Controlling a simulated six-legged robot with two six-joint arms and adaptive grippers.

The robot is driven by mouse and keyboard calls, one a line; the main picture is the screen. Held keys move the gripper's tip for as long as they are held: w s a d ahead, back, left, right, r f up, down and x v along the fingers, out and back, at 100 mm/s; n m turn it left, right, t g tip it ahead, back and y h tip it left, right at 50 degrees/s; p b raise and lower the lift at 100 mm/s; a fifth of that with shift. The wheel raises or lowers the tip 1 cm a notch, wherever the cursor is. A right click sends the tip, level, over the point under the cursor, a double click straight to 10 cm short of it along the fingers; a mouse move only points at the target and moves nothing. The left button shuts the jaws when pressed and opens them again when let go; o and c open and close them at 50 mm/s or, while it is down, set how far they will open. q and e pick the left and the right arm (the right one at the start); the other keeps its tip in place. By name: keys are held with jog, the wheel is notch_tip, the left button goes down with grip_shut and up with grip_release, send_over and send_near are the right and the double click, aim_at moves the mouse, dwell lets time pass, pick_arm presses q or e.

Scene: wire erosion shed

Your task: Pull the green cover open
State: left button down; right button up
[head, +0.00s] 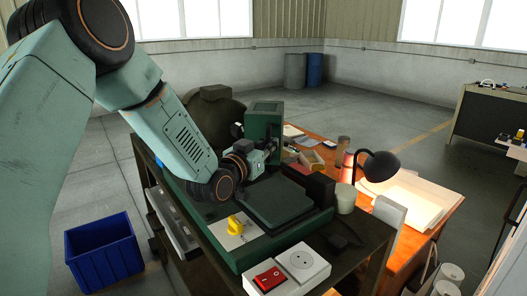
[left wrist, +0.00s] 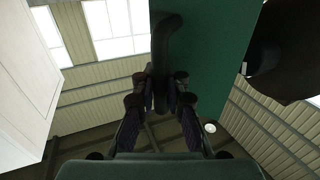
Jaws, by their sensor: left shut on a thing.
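The green cover (head: 265,112) shows in the head view as an upright green box-like part at the back of a dark green machine. In the left wrist view the green cover (left wrist: 210,60) fills the top middle, with a dark curved handle (left wrist: 163,45) on it. My left gripper (head: 272,147) reaches in from the left, in front of the cover's lower part. In the left wrist view, my left gripper (left wrist: 160,88) has its fingers shut around the lower end of the handle. The fingertips are partly lost in shadow. My right gripper is not in view.
A dark green flat plate (head: 278,203) lies in front on the machine. A yellow knob (head: 236,224) and a red switch (head: 269,279) are near its front edge. A lit black lamp (head: 382,166) stands right. A blue crate (head: 104,250) sits on the floor left.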

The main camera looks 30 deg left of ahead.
pick_arm(q)
jog(key=w+d+n+y+b, duration=0.1)
jog(key=w+d+b, duration=0.1)
jog(key=w, duration=0.4)
jog(key=w+d+n+y+b, duration=0.1)
jog(key=w+d+y+b, duration=0.1)
jog(key=w+d, duration=0.2)
jog(key=shift+w+d+f, duration=0.25)
jog(key=shift+w+d, duration=0.1)
jog(key=shift+w, duration=0.8)
jog(key=c, duration=1.4)
grip_release()
jog(key=shift+d+r, duration=0.1)
jog(key=shift+r, duration=0.05)
